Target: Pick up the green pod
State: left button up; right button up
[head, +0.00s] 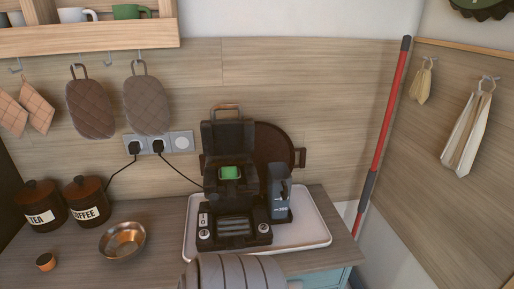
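The green pod (231,172) is a small bright green piece in the upper part of the black coffee machine (235,229). The machine's lid (228,138) is raised behind the pod. I cannot tell how deep the pod sits. Neither of my grippers is in view.
The machine stands on a pale tray (308,236), with a dark water tank (279,193) at its right. A copper bowl (122,241), two labelled canisters (87,202) and an orange-topped pod (45,262) are left. Black cords run to wall sockets (181,143). A grey striped shape (234,273) fills the front edge.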

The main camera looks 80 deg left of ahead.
aim_at(229, 172)
jog(key=u, duration=0.05)
jog(key=i, duration=1.35)
jog(key=u, duration=2.15)
